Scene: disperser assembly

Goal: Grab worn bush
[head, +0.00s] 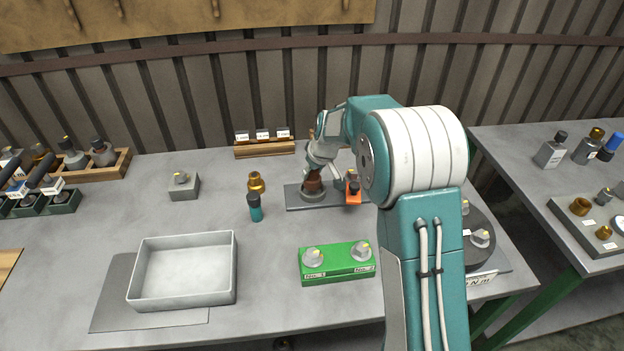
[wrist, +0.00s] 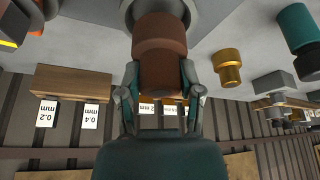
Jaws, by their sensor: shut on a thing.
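The worn bush, a dull brown stepped cylinder (head: 313,183), stands upright on a grey fixture plate (head: 332,200) at the back middle of the bench. In the wrist view the brown bush (wrist: 160,50) is between my fingers, its far end meeting a grey round seat (wrist: 185,8). My gripper (head: 316,172) reaches down over it from above and is shut on it; both fingers show against its sides in the wrist view (wrist: 160,80). My arm hides part of the plate's right side in the head view.
A brass bush (head: 256,182) and a teal-bodied bottle (head: 256,208) stand left of the plate. An orange clamp-like part (head: 353,192) is close on the right. A green block with knobs (head: 337,265) and an empty grey tray (head: 183,302) are in front. A wooden label rack (head: 264,149) is behind.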

